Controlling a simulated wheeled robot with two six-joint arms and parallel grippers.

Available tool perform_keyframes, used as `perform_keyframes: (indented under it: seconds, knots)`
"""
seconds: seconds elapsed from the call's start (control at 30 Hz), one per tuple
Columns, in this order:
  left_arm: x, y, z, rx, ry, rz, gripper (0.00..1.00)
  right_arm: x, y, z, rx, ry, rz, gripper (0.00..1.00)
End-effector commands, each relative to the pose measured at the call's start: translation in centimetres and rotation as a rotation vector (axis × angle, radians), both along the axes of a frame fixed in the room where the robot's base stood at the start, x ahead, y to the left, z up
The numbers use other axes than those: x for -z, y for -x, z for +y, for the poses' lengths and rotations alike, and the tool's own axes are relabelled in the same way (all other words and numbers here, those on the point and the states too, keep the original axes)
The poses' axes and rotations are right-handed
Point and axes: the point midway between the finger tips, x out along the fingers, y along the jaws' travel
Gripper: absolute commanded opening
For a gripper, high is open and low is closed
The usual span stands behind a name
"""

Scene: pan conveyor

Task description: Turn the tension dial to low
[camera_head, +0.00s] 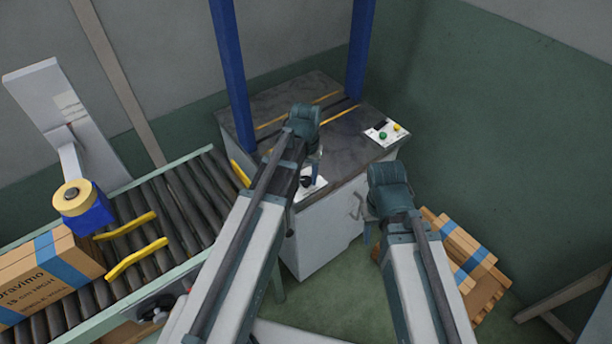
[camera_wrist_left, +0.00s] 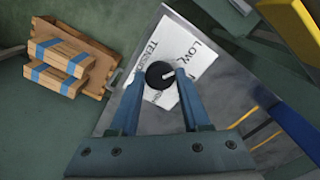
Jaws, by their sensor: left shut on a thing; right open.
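The tension dial (camera_wrist_left: 158,76) is a black round knob on a white plate (camera_wrist_left: 193,66) printed with "LOW" and "TENSION". In the left wrist view its white mark points right and slightly up; the far end of the scale is partly hidden by the fingers. My left gripper (camera_wrist_left: 161,78) is shut on the dial, one blue finger on each side. In the head view the dial (camera_head: 306,182) sits at the machine's front edge, partly hidden by my left arm. My right gripper (camera_head: 369,222) is open and empty, right of the machine's front.
The strapping machine (camera_head: 345,165) has blue posts and a panel (camera_head: 386,132) with green and yellow buttons. A roller conveyor (camera_head: 180,205) with a carton (camera_head: 45,275) and yellow guides lies left. Strapped cartons (camera_head: 460,250) lie on a pallet at right, near my right arm.

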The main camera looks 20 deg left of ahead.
Motion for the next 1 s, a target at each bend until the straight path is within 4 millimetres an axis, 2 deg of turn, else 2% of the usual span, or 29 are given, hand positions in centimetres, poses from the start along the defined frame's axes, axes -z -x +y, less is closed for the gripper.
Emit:
perform_keyframes:
  seconds: [0.43, 0.47, 0.6, 0.63, 1.0]
  knots:
    - [0.01, 0.0, 0.0, -0.011, 0.0, 0.0, 0.0, 0.01, 0.0, 0.0, 0.0, 0.0, 0.0, 0.5]
    - [0.01, 0.0, 0.0, -0.011, 0.0, 0.0, 0.49, 0.01, 0.0, 0.0, 0.0, 0.0, 0.0, 0.5]
    - [0.0, 0.0, 0.0, -0.011, 0.0, 0.0, 0.74, 0.0, 0.0, 0.0, 0.0, 0.0, 0.0, 0.5]
    - [0.0, 0.0, 0.0, -0.01, 0.0, 0.0, 0.77, 0.0, 0.0, 0.0, 0.0, 0.0, 0.0, 0.5]
    - [-0.21, 0.0, 0.0, -0.01, 0.0, 0.0, 0.77, -0.21, 0.0, 0.0, 0.0, 0.0, 0.0, 0.5]
